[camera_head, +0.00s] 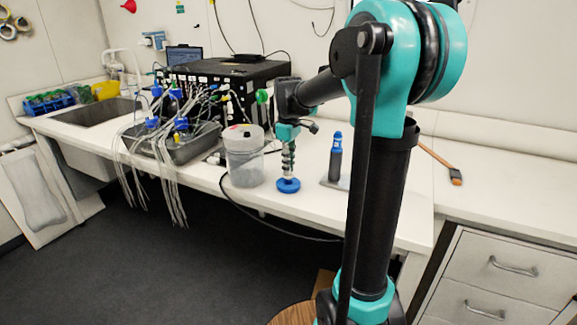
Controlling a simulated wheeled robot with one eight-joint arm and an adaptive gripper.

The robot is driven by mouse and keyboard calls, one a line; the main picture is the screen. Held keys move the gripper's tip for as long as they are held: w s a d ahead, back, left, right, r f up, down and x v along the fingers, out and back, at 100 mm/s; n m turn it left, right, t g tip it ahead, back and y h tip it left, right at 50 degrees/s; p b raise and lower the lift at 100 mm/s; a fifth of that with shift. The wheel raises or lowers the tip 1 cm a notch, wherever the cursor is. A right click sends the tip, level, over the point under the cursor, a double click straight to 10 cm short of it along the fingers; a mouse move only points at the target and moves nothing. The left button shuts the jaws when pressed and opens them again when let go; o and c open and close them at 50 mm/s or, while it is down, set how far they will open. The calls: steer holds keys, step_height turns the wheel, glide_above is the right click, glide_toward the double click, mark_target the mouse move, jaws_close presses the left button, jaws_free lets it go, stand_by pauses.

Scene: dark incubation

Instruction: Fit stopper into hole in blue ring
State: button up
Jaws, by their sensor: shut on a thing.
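The blue ring (288,186) is a round, flat blue piece near the front edge of the white bench, left of my upright arm column. My gripper (288,172) points straight down over the middle of the ring, below my teal-banded wrist. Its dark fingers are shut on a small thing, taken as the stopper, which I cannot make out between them. The ring's hole is hidden by the fingers. From this view I cannot tell whether the stopper touches the ring, stands above it or sits in it.
A clear tub with a lid (243,157) stands close left of my gripper. A dark bottle with a blue top (335,158) stands to the right. Farther left are a grey tray (205,143) with tubing and a black box (272,73). A brush (455,175) lies at right.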

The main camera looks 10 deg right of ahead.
steer(key=shift+f, duration=1.45)
steer(key=o, duration=0.9)
steer(key=shift+c, duration=0.2)
step_height(320, 180, up, 12)
